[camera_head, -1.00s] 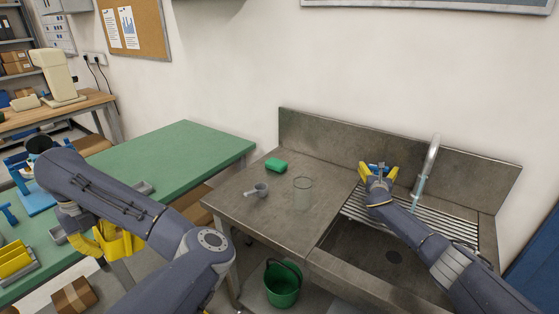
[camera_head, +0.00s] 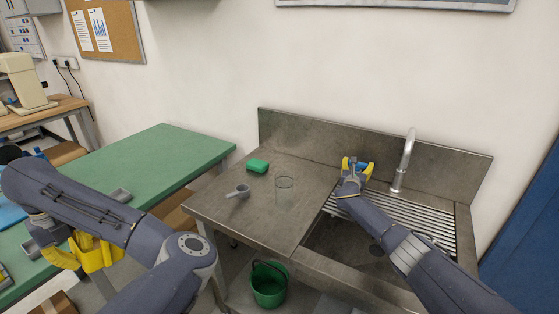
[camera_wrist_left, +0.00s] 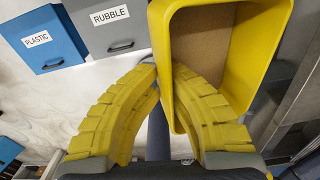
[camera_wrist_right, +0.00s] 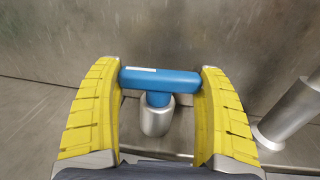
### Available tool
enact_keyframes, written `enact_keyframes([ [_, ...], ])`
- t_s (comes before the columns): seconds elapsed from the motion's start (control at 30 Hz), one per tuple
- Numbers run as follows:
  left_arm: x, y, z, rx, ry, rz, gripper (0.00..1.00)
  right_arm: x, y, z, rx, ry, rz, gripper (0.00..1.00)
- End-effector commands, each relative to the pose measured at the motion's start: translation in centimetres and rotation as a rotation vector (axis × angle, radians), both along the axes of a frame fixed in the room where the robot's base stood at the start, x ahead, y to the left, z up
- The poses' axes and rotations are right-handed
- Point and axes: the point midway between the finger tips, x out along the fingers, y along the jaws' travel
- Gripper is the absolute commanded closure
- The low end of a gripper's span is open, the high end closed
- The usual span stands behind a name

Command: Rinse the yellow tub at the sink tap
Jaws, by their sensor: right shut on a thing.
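The yellow tub (camera_wrist_left: 246,104) is between the fingers of my left gripper (camera_wrist_left: 166,72), which is shut on its wall. A flat brown surface shows inside the tub. In the head view the tub (camera_head: 104,252) is low at the left, partly hidden by my left arm, away from the sink. My right gripper (camera_head: 357,166) is at the back of the sink, shut on the blue T-shaped tap handle (camera_wrist_right: 160,78). The metal tap (camera_head: 407,160) stands just right of it, with no water stream visible. Its column (camera_wrist_right: 290,112) also shows in the right wrist view.
The sink's ribbed drainer (camera_head: 430,228) and basin lie beneath my right arm. A green sponge (camera_head: 257,166), a grey scoop (camera_head: 240,191) and a clear beaker (camera_head: 285,190) stand on the steel counter (camera_head: 245,225). A green bucket (camera_head: 270,285) is below. A green table (camera_head: 160,160) is at left.

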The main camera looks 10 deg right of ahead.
Motion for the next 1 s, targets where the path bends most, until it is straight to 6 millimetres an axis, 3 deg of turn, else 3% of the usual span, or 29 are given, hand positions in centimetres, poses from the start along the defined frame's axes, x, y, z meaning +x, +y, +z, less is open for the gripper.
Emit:
enact_keyframes([
  [0.2,0.01,0.00,0.03,0.001,-0.001,0.000,1.00,0.04,0.03,0.01,0.002,0.001,-0.106,0.53],
  [0.6,0.02,-0.01,0.03,0.001,-0.001,0.000,1.00,-0.03,0.06,-0.02,0.000,0.001,-0.128,0.53],
  [0.63,0.02,-0.01,0.03,0.001,-0.001,0.000,1.00,-0.03,0.06,-0.02,0.000,0.001,-0.128,0.22],
  [0.8,0.02,-0.01,0.03,0.001,-0.001,0.000,1.00,-0.02,0.05,-0.02,0.000,0.001,-0.127,0.02],
  [1.0,0.02,-0.01,0.03,0.001,-0.001,0.000,1.00,-0.03,0.05,-0.01,0.000,0.001,-0.127,0.00],
])
